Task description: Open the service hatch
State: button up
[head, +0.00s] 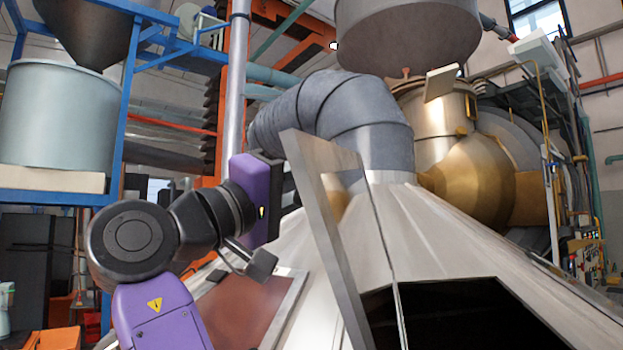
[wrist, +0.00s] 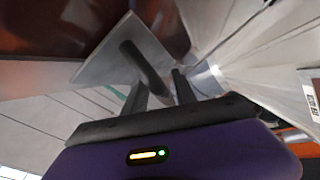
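The service hatch cover (head: 325,235) is a flat metal panel seen in the head view. It stands raised and tilted on the sloping metal hood, left of a dark rectangular opening (head: 465,315). My gripper (head: 288,188) is behind the left side of the panel, its fingertips largely hidden there. In the wrist view, my gripper's two dark fingers (wrist: 160,90) stand apart. A dark bar-shaped handle (wrist: 145,66) on a pale grey plate (wrist: 105,70) runs down to between them. Whether the fingers press on the handle does not show.
The pale metal hood (head: 440,225) slopes around the opening. A thick grey duct (head: 350,105) rises from its top, behind the panel. A reddish-brown panel (head: 240,310) lies on the hood at the left, close to my arm. A blue frame (head: 118,140) stands farther left.

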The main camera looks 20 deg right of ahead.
jog(key=b+v, duration=0.2)
jog(key=v, duration=0.6)
jog(key=shift+b, duration=0.3)
jog(key=s+a+f+b, duration=0.2)
jog(key=a+f, duration=0.3)
jog(key=a, duration=0.1)
jog(key=shift+a, duration=0.4)
dwell(0.5)
jog(key=shift+f, duration=0.15)
dwell(0.4)
